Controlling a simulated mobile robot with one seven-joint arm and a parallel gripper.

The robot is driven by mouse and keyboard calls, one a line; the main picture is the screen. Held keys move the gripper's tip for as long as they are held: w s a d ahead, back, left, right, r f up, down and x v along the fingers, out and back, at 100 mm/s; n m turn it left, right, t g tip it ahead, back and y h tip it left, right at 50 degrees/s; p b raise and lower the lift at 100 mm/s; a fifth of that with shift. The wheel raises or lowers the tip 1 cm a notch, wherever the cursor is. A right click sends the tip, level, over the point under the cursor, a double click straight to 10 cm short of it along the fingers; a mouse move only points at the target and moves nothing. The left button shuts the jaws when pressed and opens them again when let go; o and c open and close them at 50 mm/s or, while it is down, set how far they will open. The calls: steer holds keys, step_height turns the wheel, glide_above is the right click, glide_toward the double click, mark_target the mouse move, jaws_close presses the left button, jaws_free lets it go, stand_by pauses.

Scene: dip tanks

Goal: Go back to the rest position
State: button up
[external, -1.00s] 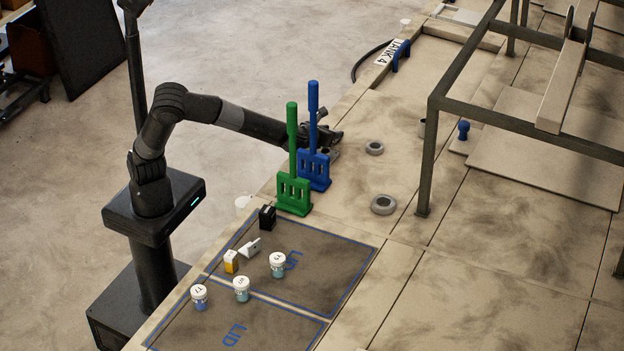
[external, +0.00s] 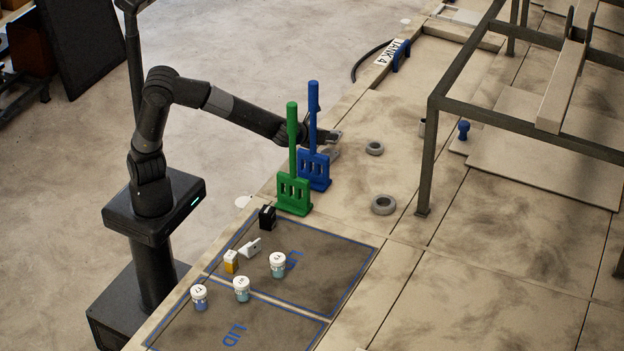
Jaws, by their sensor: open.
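My gripper (external: 334,145) is at the end of my outstretched arm, over the tank deck just behind the blue paddle tool (external: 315,168). Part of the arm's end is hidden by the tool handles. The gripper is open and I see nothing held in it. The green paddle tool (external: 294,195) stands upright in front of the blue one. Both tools stand on the deck near its left edge.
Two grey rings (external: 383,205) (external: 374,148) lie on the deck right of the gripper. Several white-capped jars (external: 278,264), a black block (external: 267,217) and a yellow-white box (external: 231,261) stand around the lid outlines. A metal frame (external: 428,165) rises at the right.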

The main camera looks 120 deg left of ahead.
steer(key=shift+s+d+n+t+h, duration=0.15)
steer(key=shift+n+t+h, duration=0.1)
steer(key=shift+n+h, duration=0.2)
steer(key=shift+s+d+n+t+h, duration=0.15)
steer(key=shift+n+t+h, duration=0.15)
steer(key=shift+h, duration=0.25)
steer(key=s+d+n+h, duration=0.1)
steer(key=s+d+r+n+h, duration=0.1)
steer(key=d+n, duration=0.1)
steer(key=s+d+n+t+h, duration=0.1)
steer(key=s+n, duration=0.1)
steer(key=shift+d+r, duration=0.25)
steer(key=shift+d, duration=0.1)
steer(key=s+d+n+h, duration=0.6)
steer(key=s+d+n, duration=0.7)
steer(key=s+d, duration=0.9)
steer(key=shift+s+d+r+h, duration=0.15)
steer(key=shift+s+d+h, duration=0.25)
steer(key=shift+s, duration=0.6)
